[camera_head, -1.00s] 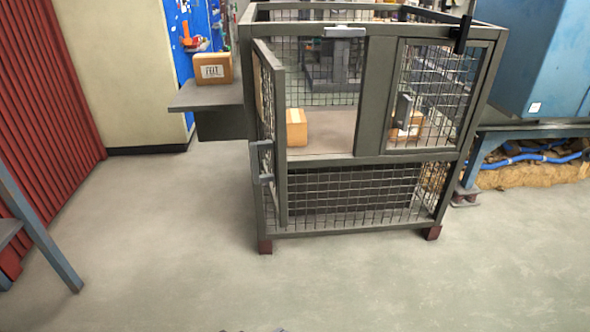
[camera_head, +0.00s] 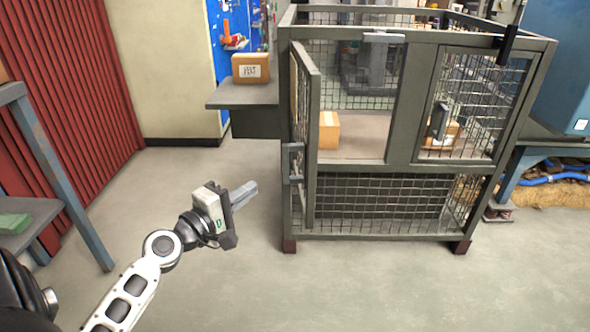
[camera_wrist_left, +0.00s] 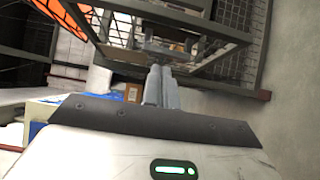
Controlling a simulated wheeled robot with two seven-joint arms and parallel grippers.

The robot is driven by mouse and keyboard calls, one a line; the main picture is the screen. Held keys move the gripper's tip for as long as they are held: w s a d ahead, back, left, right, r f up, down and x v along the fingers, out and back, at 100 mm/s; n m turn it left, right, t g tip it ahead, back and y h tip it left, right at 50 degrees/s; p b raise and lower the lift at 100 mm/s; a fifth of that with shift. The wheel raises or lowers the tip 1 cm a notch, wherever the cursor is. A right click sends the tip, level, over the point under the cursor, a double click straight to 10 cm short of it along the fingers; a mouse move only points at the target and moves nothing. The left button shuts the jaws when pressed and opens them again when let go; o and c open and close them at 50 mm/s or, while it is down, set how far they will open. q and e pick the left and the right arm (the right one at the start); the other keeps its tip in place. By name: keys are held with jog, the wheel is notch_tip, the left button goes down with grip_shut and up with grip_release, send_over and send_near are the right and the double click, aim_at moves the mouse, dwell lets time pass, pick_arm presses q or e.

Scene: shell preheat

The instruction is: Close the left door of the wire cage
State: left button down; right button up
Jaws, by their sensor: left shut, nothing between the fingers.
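The wire cage (camera_head: 408,105) is a dark grey frame with mesh panels. Its left door (camera_head: 313,150) stands swung outward at the left side, leaving the left opening clear. A grey handle (camera_head: 292,162) is on the door. The right door (camera_head: 458,105) sits flush in its frame. My left gripper (camera_head: 252,189) is shut and empty, to the left of the open door and apart from it. In the left wrist view the closed fingers (camera_wrist_left: 163,72) point toward the cage frame (camera_wrist_left: 198,24). My right gripper is not in view.
A cardboard box (camera_head: 251,69) sits on a grey shelf (camera_head: 240,94) left of the cage. Another box (camera_head: 329,130) is inside the cage. A blue-legged bench (camera_head: 62,180) stands at the left. The floor before the cage is clear.

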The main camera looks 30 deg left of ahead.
pick_arm(q)
jog(key=w+d+p, duration=0.1)
jog(key=w+d, duration=0.3)
jog(key=w, duration=0.8)
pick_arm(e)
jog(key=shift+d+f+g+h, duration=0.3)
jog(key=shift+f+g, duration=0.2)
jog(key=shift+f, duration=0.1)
